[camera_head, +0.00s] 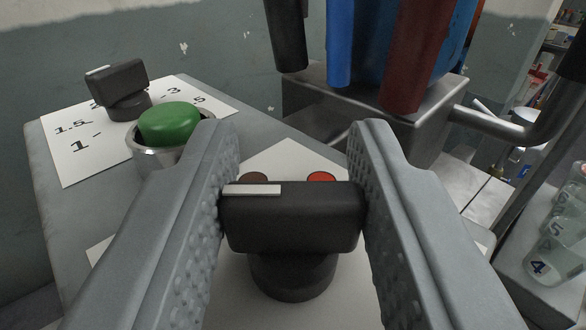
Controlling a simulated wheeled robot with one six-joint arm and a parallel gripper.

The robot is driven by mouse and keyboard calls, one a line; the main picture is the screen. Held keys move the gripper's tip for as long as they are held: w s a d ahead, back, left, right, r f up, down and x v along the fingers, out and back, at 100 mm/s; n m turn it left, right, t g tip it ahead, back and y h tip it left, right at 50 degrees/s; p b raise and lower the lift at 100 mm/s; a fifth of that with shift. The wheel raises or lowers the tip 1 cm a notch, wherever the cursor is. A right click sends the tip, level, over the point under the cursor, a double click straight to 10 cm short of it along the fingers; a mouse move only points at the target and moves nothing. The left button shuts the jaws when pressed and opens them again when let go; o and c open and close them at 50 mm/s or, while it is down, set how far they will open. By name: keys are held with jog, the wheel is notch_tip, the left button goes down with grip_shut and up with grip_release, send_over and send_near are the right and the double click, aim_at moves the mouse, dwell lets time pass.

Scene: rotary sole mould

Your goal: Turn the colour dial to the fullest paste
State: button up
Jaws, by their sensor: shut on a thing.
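The colour dial (292,222) is a black bar-shaped knob on a round black base, low in the middle of the view. A white pointer mark (252,190) runs along the left half of its top, so it points left. On the pale label behind the dial, a dark brown dot (254,177) and a red dot (321,177) show; the dial hides part of the label. Black (287,35), blue (340,45) and dark red (415,55) cylinders stand at the top; no paste level can be read. My gripper (292,150) is shut on the dial, one finger at each end.
A green button (168,124) in a metal ring sits left of my left finger. Behind it is another black knob (118,88) on a numbered white plate (68,146). A metal pipe (510,125) and numbered clear cups (553,240) are at the right.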

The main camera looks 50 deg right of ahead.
jog(key=shift+m+g+h, duration=0.8)
jog(key=shift+m+g, duration=0.25)
jog(key=shift+g, duration=0.4)
jog(key=shift+m+g+h, duration=0.8)
jog(key=shift+m+g, duration=0.25)
jog(key=shift+g, duration=0.4)
jog(key=o, duration=1)
jog(key=shift+a, duration=0.1)
jog(key=v, duration=1.7)
jog(key=shift+a, duration=0.2)
jog(key=shift+a, duration=0.1)
